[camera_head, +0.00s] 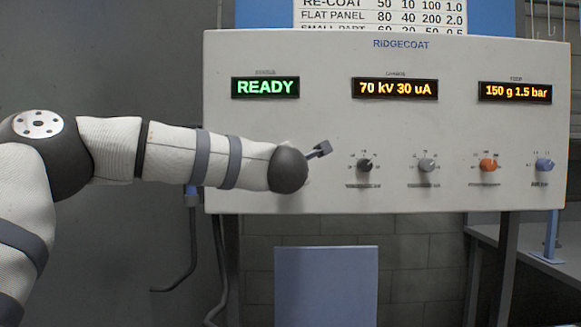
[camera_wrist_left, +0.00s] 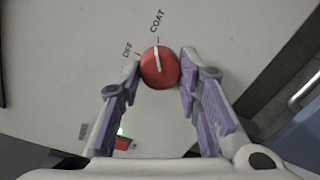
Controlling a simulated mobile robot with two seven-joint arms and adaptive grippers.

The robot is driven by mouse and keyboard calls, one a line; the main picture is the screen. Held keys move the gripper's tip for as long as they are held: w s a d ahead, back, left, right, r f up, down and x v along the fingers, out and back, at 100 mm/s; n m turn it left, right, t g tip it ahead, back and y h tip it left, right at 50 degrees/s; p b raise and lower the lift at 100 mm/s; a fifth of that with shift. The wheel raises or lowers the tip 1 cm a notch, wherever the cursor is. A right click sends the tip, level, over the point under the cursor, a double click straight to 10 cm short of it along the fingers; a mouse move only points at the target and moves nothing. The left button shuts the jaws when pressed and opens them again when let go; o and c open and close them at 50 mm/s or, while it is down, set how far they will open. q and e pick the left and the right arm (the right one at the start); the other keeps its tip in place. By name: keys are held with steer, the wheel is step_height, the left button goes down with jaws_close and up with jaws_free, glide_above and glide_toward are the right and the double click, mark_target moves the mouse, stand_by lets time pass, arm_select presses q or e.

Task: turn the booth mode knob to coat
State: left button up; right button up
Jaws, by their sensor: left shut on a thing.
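The booth mode knob (camera_wrist_left: 160,68) is round and red with a white pointer bar. It sits on the panel face in the left wrist view. Its pointer lies along the line toward the COAT label (camera_wrist_left: 157,20), close to that tick. The OFF label (camera_wrist_left: 127,49) is to the left of it. My left gripper (camera_wrist_left: 161,70) is shut on the knob, with one finger on each side. In the head view my left arm's wrist hides the knob and most of the gripper. My right gripper is in neither view.
The RIDGECOAT panel (camera_head: 320,120) has a READY display (camera_head: 265,87) at upper left. A black knob (camera_head: 364,165), a grey knob (camera_head: 427,165), an orange knob (camera_head: 488,165) and a blue knob (camera_head: 543,165) stand along its lower right. A blue board (camera_head: 326,285) stands below.

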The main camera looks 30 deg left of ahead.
arm_select(q)
steer(key=shift+m, duration=0.8)
steer(key=o, duration=1.1)
steer(key=shift+o, duration=0.2)
steer(key=shift+s, duration=0.1)
steer(key=v, duration=1.2)
